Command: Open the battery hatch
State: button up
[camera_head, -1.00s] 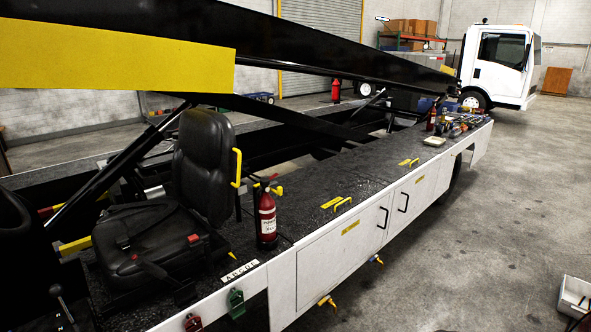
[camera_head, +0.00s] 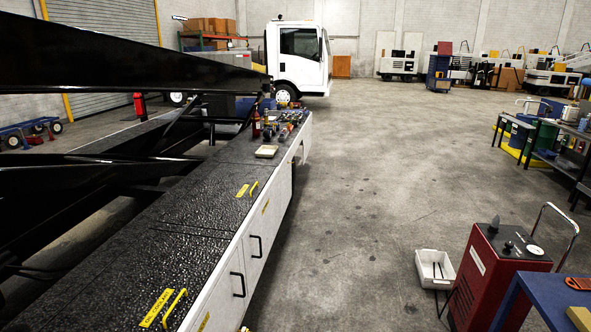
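The belt loader's black textured deck (camera_head: 150,215) runs along the left half of the head view. A near yellow handle (camera_head: 175,308) stands on it beside a yellow label (camera_head: 157,307), at the bottom edge. A farther yellow handle (camera_head: 254,188) stands beside another yellow label (camera_head: 242,191). The white side panel below has doors with black handles, a near one (camera_head: 239,285) and a farther one (camera_head: 257,246). I cannot read the labels, so I cannot tell which cover is the battery hatch. The visible covers look shut. My gripper is not in view.
Open concrete floor (camera_head: 360,200) lies right of the loader. A red machine (camera_head: 493,275), a white bin (camera_head: 436,268) and a blue table (camera_head: 545,300) stand at the lower right. Bottles and tools (camera_head: 278,127) sit on the deck's far end. A white truck (camera_head: 299,60) stands behind.

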aim_at(222, 201)
jog(key=i, duration=2)
jog(key=i+u, duration=0.4)
jog(key=i, duration=0.3)
jog(key=i+l+u, duration=0.1)
jog(key=i+u, duration=0.3)
jog(key=i, duration=0.35)
jog(key=i+j, duration=0.15)
jog(key=i, duration=0.15)
jog(key=i+j, duration=0.15)
jog(key=i+j+u, duration=0.05)
jog(key=i, duration=0.05)
